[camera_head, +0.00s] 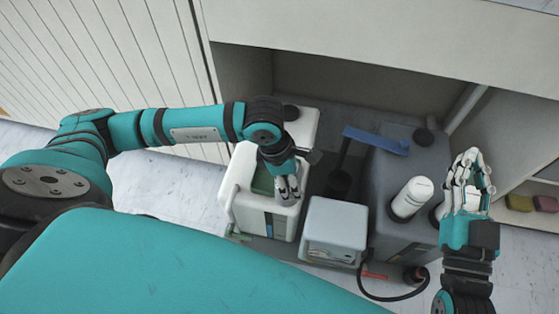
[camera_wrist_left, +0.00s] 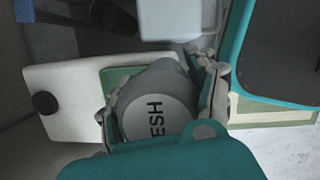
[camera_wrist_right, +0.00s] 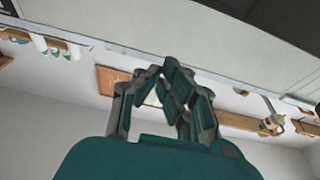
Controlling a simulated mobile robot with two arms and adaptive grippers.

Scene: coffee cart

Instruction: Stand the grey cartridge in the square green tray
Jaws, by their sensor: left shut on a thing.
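The grey cartridge (camera_wrist_left: 158,100) is round-ended, with dark letters "ESH" on its pale end face. In the left wrist view it sits between the fingers of my left gripper (camera_wrist_left: 162,92), which is shut on it. The green tray (camera_wrist_left: 112,78) shows beside and behind the cartridge. In the head view the green tray (camera_head: 262,181) lies in the top of a white unit, with my left gripper (camera_head: 288,188) over its right side. Whether the cartridge touches the tray is hidden. My right gripper (camera_head: 470,172) is raised at the right, empty; its fingertips are close together.
The white unit (camera_head: 238,192) surrounds the tray. A pale box (camera_head: 336,228) stands to its right. A dark grey case (camera_head: 385,185) holds a white cylinder (camera_head: 411,196); a blue bar (camera_head: 376,139) lies behind it. A black cable (camera_head: 392,299) loops in front.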

